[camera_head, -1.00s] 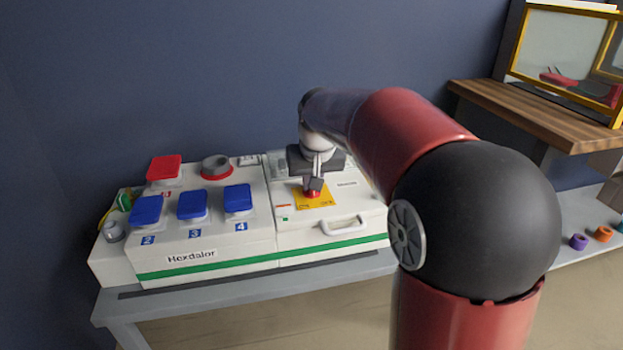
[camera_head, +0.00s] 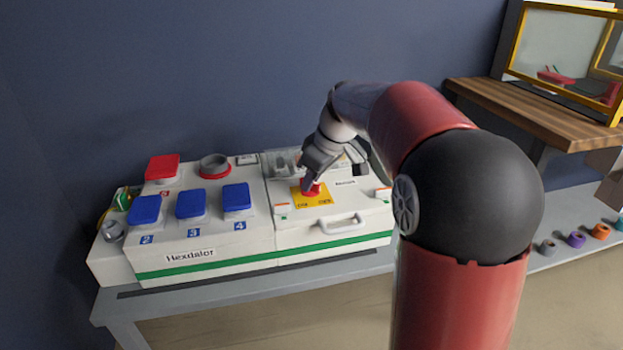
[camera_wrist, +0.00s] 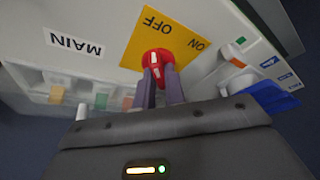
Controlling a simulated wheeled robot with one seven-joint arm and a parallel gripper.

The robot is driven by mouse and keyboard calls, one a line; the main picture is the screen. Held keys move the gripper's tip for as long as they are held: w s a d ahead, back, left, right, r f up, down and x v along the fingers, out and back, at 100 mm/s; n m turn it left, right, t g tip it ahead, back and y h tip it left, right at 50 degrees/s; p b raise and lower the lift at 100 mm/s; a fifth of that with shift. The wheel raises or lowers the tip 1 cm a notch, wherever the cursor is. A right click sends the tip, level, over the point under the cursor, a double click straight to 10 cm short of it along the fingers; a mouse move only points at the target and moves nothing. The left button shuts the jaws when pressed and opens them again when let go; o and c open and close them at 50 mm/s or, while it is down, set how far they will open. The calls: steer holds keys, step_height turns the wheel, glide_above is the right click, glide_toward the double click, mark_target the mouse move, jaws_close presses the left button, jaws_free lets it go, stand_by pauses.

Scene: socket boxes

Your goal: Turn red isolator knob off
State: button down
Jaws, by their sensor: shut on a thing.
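The red isolator knob (camera_head: 311,187) sits on a yellow plate (camera_head: 325,201) on the right-hand white box. In the wrist view the knob (camera_wrist: 155,58) has a white mark, and the yellow plate (camera_wrist: 187,42) reads OFF and ON. My gripper (camera_wrist: 160,80) is shut on the knob, its two fingers at the knob's near side. In the head view my gripper (camera_head: 309,182) comes down onto the knob at a tilt and hides part of it.
Blue-lidded sockets (camera_head: 191,204) and a red-lidded socket (camera_head: 163,167) stand on the left white box. A handle (camera_head: 340,226) is on the right box's front. A wooden shelf (camera_head: 525,112) is at the right. Coloured rolls (camera_head: 577,240) lie below it.

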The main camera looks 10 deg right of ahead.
steer(key=shift+n, duration=0.3)
steer(key=c, duration=1.5)
jaws_free()
steer(key=shift+o, duration=0.2)
steer(key=v, duration=0.7)
steer(key=shift+r+p, duration=0.3)
steer(key=shift+r, duration=0.1)
steer(key=shift+d, duration=0.15)
